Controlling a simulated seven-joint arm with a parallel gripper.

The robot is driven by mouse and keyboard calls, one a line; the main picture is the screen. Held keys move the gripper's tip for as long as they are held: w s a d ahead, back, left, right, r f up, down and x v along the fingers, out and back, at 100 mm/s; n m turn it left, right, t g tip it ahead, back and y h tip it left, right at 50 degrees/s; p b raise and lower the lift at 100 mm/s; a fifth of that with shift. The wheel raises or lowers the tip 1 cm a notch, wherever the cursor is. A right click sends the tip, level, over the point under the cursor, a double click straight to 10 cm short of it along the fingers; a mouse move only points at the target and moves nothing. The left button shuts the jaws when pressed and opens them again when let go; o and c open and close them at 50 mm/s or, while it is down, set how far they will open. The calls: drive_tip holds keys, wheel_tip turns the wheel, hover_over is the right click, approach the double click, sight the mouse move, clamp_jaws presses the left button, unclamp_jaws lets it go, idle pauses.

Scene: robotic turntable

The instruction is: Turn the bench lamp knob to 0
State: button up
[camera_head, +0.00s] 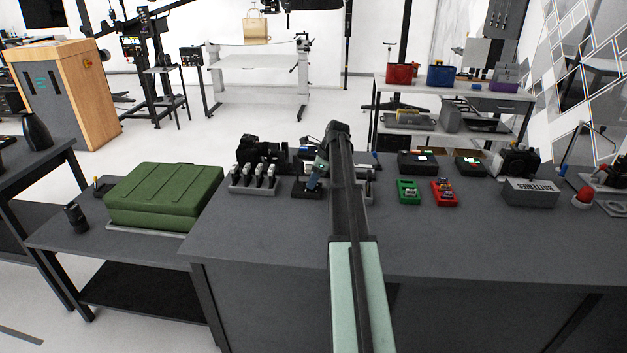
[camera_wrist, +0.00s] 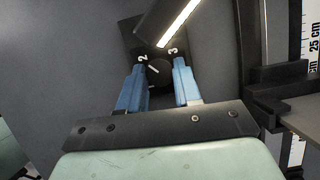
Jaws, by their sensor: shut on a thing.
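The bench lamp knob (camera_wrist: 159,73) is a round black dial in the wrist view, on the lamp's dark base (camera_wrist: 128,32). A white "2" stands at its upper left and a white "3" at its upper right. A short white mark shows on the knob's left part; its exact setting is hard to tell, and no 0 is readable. My gripper (camera_wrist: 160,70) has its blue fingers on either side of the knob, shut on it. In the head view, my gripper (camera_head: 314,180) is at the dark lamp base (camera_head: 302,191), and my arm hides much of the lamp.
The lamp's lit head (camera_wrist: 179,22) hangs close beyond the fingers. On the bench (camera_head: 270,240), a lever block (camera_head: 254,178) stands left, and green (camera_head: 409,191) and red (camera_head: 445,192) boxes stand right. The bench's front is clear.

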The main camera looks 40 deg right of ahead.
drive_tip(key=n, duration=0.1)
drive_tip(key=n+g, duration=0.1)
drive_tip(key=n, duration=0.1)
drive_tip(key=n+y, duration=0.1)
drive_tip(key=n, duration=0.1)
drive_tip(key=shift+w+d+g, duration=0.15)
drive_tip(key=shift+w+g, duration=0.1)
drive_tip(key=shift+g, duration=0.15)
drive_tip(key=shift+n+g, duration=0.8)
drive_tip(key=shift+n, duration=1.6)
drive_tip(key=o, duration=1)
drive_tip(key=shift+y, duration=0.3)
drive_tip(key=shift+o, duration=0.2)
drive_tip(key=v, duration=0.7)
drive_tip(key=shift+r, duration=0.3)
drive_tip(key=shift+w, duration=0.1)
